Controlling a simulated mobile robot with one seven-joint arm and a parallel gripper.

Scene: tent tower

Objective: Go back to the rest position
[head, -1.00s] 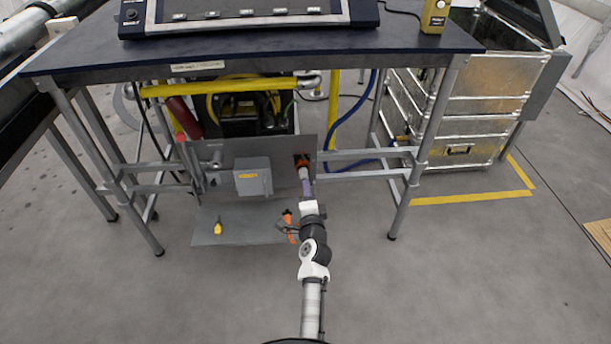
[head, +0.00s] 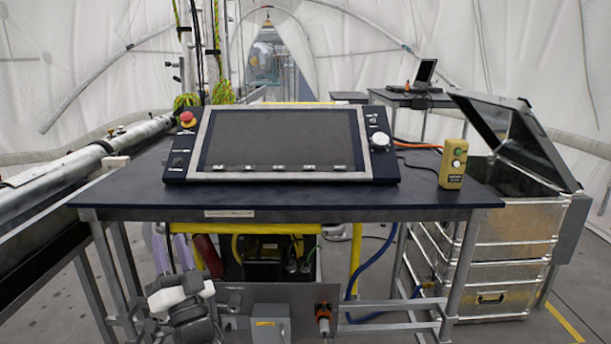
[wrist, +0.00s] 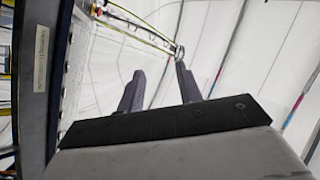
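My gripper (wrist: 160,75) shows in the wrist view with its two dark fingers apart and nothing between them. It points up toward the white tent wall. The dark-topped table (head: 300,198) stands ahead. Its edge with a pale label (wrist: 40,58) runs along the left of the wrist view, beside my gripper.
A control console (head: 280,143) and a yellow button box (head: 453,165) stand on the table. An open metal case (head: 515,230) stands right. A long pipe (head: 85,158) runs along the left.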

